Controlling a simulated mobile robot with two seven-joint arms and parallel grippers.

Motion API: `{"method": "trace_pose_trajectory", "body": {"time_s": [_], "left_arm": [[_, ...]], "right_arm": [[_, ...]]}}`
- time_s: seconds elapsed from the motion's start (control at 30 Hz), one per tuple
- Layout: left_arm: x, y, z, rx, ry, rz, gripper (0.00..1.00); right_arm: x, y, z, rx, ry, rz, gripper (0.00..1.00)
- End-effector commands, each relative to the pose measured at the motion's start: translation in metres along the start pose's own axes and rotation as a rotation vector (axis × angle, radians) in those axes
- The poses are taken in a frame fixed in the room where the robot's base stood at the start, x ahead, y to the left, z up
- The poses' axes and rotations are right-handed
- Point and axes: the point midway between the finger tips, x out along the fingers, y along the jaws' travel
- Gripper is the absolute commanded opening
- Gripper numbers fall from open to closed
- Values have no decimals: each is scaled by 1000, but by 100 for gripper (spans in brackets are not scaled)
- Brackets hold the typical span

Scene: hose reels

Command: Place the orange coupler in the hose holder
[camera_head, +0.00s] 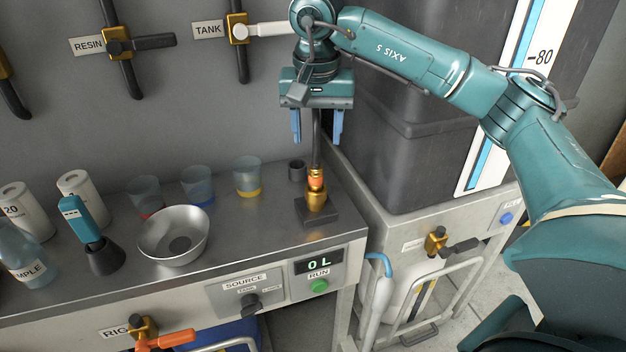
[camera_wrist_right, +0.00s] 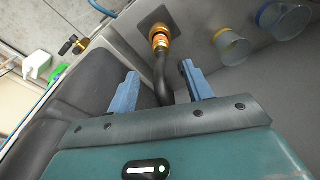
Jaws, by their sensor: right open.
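The orange coupler (camera_head: 316,182) is an orange band with brass parts at the lower end of a dark hose (camera_head: 316,145). It stands upright on the hose holder (camera_head: 319,213), a dark square base with a brass fitting, at the right end of the steel counter. In the right wrist view the coupler (camera_wrist_right: 160,40) sits over the dark base plate (camera_wrist_right: 150,18). My right gripper (camera_head: 317,138) is above the coupler, its blue fingers open, with the hose running between them in the picture. The fingers are apart from the coupler. My left gripper is not in view.
A metal bowl (camera_head: 173,236), several cups including a yellow-based one (camera_head: 247,177), and a small dark cup (camera_head: 297,171) stand on the counter (camera_head: 245,225). A display (camera_head: 319,262) reads "0 L" on the front. A large grey tank (camera_head: 420,130) stands close on the right.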

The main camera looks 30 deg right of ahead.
Motion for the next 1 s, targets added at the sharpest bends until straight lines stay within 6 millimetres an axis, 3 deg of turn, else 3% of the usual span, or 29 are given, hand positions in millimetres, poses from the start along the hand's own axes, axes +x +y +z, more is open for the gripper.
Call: {"method": "trace_pose_trajectory", "body": {"time_s": [0.1, 0.43, 0.7, 1.0], "left_arm": [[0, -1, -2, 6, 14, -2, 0], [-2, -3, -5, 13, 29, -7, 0], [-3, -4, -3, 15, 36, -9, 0], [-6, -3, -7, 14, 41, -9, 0]], "right_arm": [[26, 0, 1, 1, -3, 2, 50], [56, -1, 1, 1, -2, -2, 50], [95, -2, 2, 2, -3, -2, 50], [101, -2, 1, 1, -2, -3, 50]]}}
